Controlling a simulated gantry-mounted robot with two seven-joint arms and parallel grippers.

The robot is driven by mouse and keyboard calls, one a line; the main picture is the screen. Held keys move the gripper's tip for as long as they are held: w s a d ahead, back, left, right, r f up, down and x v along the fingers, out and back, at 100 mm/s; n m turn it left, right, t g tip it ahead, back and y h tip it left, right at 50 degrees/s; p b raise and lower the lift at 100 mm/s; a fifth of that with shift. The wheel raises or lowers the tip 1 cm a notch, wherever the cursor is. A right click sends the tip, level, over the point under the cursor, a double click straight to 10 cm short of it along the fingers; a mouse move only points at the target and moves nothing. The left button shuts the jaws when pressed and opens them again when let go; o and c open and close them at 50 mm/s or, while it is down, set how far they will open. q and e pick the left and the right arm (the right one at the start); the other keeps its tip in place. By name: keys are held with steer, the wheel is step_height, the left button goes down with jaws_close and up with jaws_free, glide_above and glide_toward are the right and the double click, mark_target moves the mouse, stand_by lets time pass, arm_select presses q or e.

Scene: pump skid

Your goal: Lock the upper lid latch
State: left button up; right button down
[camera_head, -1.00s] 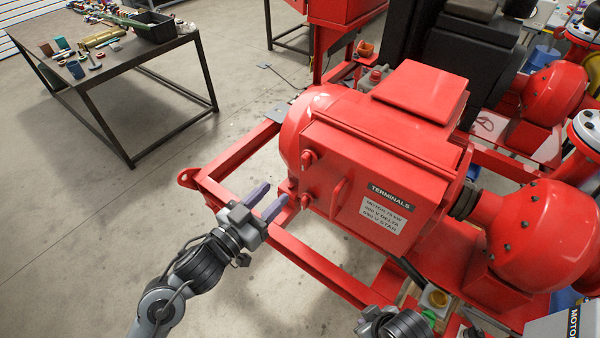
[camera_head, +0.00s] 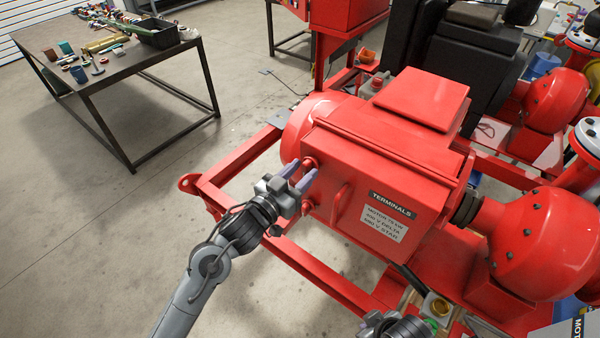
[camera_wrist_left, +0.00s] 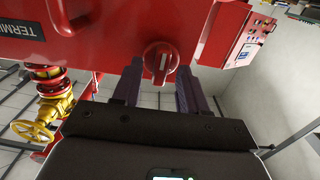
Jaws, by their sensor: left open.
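The red terminal box (camera_head: 370,185) labelled TERMINALS sits on the red motor. Its upper latch (camera_head: 310,163) is a red knob on the box's left edge, partly covered by my gripper. The lower latch (camera_head: 307,204) is a similar knob below it. My left gripper (camera_head: 301,173) is open at the upper latch. In the left wrist view a red round knob (camera_wrist_left: 158,60) with a raised bar and a pale mark shows between the spread fingers (camera_wrist_left: 157,88). Contact cannot be told. Part of my right gripper (camera_head: 375,322) shows at the bottom edge; its fingers are unclear.
A red handle (camera_head: 341,203) stands out from the box beside the latches. The red skid frame (camera_head: 325,280) runs below. A dark table (camera_head: 125,68) with small parts stands back left, with open floor between. A yellow valve (camera_wrist_left: 45,115) shows in the left wrist view.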

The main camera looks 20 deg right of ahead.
arm_select(q)
jaws_close()
